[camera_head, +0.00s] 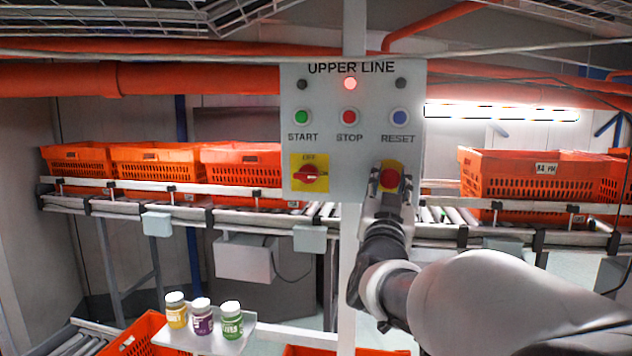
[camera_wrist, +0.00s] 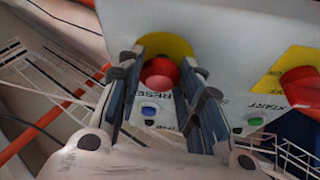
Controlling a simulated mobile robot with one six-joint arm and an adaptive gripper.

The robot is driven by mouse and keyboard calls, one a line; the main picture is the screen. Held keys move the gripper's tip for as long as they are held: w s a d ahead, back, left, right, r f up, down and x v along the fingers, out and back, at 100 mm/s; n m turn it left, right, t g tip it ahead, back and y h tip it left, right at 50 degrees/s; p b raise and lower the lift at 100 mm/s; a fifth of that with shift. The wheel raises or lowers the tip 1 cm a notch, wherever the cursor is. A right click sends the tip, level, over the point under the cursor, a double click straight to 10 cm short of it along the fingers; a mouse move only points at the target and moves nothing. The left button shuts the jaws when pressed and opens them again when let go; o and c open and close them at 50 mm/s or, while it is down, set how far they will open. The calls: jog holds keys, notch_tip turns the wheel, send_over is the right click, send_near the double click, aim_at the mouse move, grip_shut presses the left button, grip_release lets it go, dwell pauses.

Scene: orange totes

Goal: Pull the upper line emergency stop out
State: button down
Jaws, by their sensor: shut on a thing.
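The upper line control panel (camera_head: 325,130) is a grey box on a post, labelled UPPER LINE. Its emergency stop (camera_head: 389,179) is a red mushroom button on a yellow plate at the lower right. My gripper (camera_head: 390,190) reaches it from below and is shut on it. In the wrist view the red emergency stop (camera_wrist: 160,73) sits between the two fingers of my gripper (camera_wrist: 160,80), partly hidden by them. The red lamp (camera_head: 350,84) at the panel's top middle is lit; the lamps beside it are dark.
Green START (camera_head: 302,117), red STOP (camera_head: 349,117) and blue RESET (camera_head: 399,117) buttons are above. A red rotary switch (camera_head: 310,178) marked OFF is left. Orange totes (camera_head: 155,162) stand on the roller conveyor behind. Bottles (camera_head: 203,317) stand on a small shelf at lower left.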

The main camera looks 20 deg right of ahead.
jog(key=shift+s+a+f+b, duration=0.2)
jog(key=shift+s+b, duration=0.15)
jog(key=shift+b, duration=0.7)
jog(key=shift+s+a, duration=0.1)
jog(key=shift+s, duration=0.1)
jog(key=shift+w+r, duration=0.1)
jog(key=c, duration=1.6)
grip_release()
jog(key=o, duration=0.4)
jog(key=shift+s+r, duration=0.1)
jog(key=shift+s, duration=0.15)
jog(key=shift+o, duration=0.6)
jog(key=shift+w, duration=0.1)
